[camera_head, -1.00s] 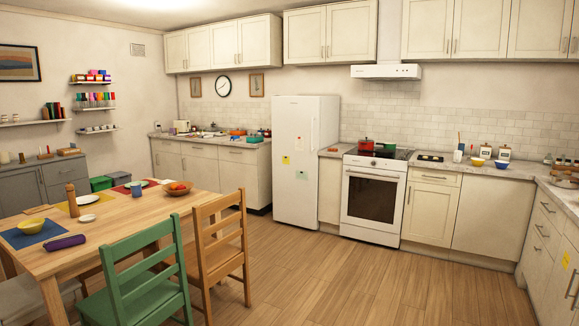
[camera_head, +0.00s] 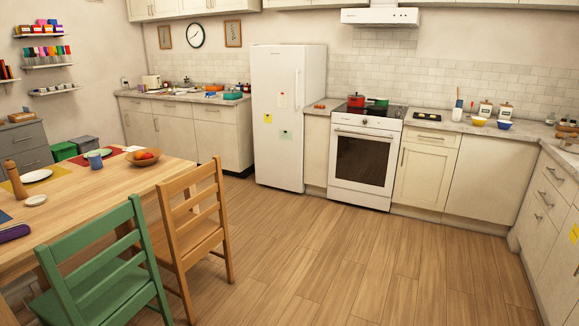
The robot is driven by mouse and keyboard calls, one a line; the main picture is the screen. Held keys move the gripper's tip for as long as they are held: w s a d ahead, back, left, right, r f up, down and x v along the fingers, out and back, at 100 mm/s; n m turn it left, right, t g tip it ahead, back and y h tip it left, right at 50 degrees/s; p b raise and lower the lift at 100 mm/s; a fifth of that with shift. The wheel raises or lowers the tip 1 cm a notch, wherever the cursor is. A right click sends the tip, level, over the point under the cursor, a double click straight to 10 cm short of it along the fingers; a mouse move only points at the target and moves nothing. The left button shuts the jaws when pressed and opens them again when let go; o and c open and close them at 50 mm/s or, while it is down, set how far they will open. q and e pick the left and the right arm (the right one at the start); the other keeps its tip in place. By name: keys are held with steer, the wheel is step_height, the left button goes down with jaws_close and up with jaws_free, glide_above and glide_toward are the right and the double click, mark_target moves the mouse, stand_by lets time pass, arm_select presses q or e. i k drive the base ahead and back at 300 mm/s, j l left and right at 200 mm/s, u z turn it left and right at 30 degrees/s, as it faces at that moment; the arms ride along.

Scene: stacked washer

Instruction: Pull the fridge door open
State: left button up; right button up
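The white fridge (camera_head: 279,150) stands upright against the back wall, left of the oven, and its door looks closed. Its front faces the open floor. A vertical handle (camera_head: 297,88) shows near the right edge of the door's upper part. Several small notes, such as a green one (camera_head: 286,135), are on the door. Neither of my grippers shows in the head view.
A wooden table (camera_head: 100,205) with a wooden chair (camera_head: 196,225) and a green chair (camera_head: 105,270) fills the left foreground. The white oven (camera_head: 362,158) is right of the fridge. The wood floor (camera_head: 330,255) in the middle is clear.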

mark_target(277, 72)
steer(key=i+u, duration=0.15)
steer(key=i, duration=3.6)
steer(key=i+j+z, duration=0.1)
steer(key=i, duration=1)
